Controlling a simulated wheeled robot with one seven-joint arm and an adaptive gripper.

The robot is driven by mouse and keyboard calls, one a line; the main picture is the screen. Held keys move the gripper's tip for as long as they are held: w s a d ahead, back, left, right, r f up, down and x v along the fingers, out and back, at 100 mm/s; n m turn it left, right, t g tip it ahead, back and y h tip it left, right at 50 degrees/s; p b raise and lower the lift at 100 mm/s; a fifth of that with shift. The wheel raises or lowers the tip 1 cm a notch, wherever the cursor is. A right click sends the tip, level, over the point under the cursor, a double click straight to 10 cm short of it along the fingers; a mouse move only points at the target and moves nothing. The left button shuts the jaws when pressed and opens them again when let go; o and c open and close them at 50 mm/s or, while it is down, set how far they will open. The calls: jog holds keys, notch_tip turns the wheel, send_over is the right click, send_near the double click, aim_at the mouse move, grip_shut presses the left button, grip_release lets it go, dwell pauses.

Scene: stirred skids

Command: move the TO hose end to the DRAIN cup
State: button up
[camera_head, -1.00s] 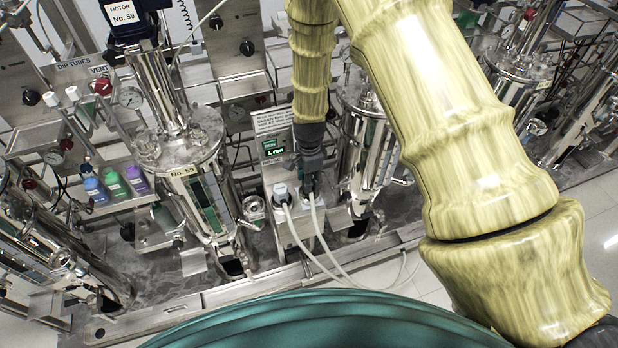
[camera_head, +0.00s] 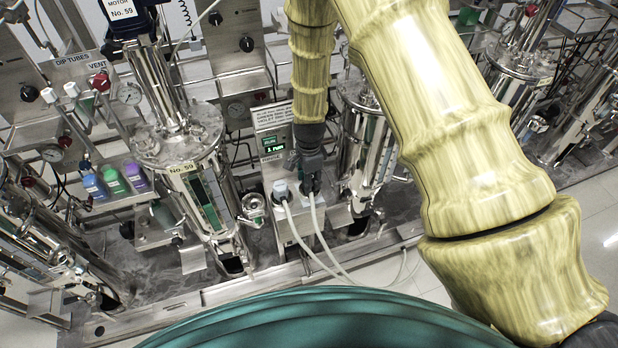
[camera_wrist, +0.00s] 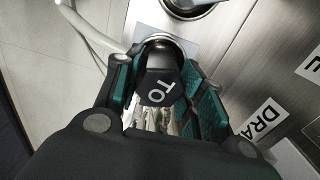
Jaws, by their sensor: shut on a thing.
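My gripper (camera_wrist: 162,88) is shut on the black TO hose end (camera_wrist: 157,88), whose white "TO" lettering faces the wrist camera. A metal ring or cup rim (camera_wrist: 170,40) shows just beyond the hose end; I cannot tell whether the end is seated in it. In the head view my gripper (camera_head: 311,180) is over the right side of the small steel station (camera_head: 293,236), with a pale hose (camera_head: 319,226) running down from it. A label reading "DRA" (camera_wrist: 262,121), its rest hidden, lies right of my fingers in the wrist view. The DRAIN cup itself is not clearly visible.
Another hose end (camera_head: 281,189) with a pale hose stands just left of my gripper. A steel vessel marked No. 59 (camera_head: 185,150) is to the left, another vessel (camera_head: 360,150) close on the right. Several capped bottles (camera_head: 115,178) sit farther left.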

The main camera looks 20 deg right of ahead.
jog(key=o, duration=1.4)
jog(key=shift+r, duration=0.15)
jog(key=shift+w+r, duration=0.15)
jog(key=shift+r, duration=1.85)
jog(key=shift+w+r, duration=0.1)
jog(key=shift+r, duration=1.9)
jog(key=r+p, duration=0.5)
jog(key=r, duration=0.1)
jog(key=r+p, duration=0.4)
jog(key=r, duration=0.2)
jog(key=shift+s+r+p, duration=0.2)
jog(key=shift+r+p, duration=0.2)
